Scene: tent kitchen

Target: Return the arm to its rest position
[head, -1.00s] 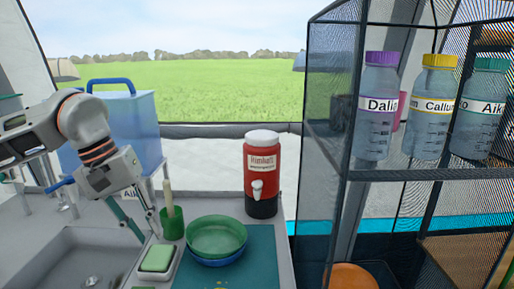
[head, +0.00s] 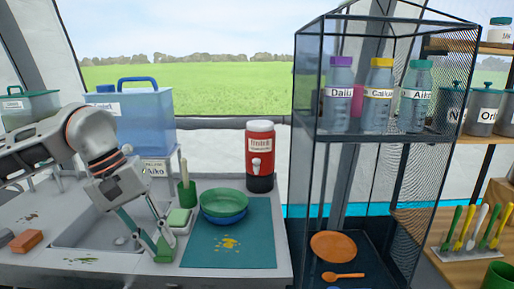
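My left gripper (head: 148,242) shows in the head view, above the front right of the sink (head: 88,232) and to the left of the teal mat. Its fingers point down and are spread apart. I see nothing held between the fingers. My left arm comes in from the left edge over the counter. My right gripper is not in view.
Green and blue bowls (head: 223,205) are stacked on a stained teal mat (head: 262,250). A red drink dispenser (head: 260,157) stands behind. A mesh shelf (head: 301,170) with bottles stands right of the counter.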

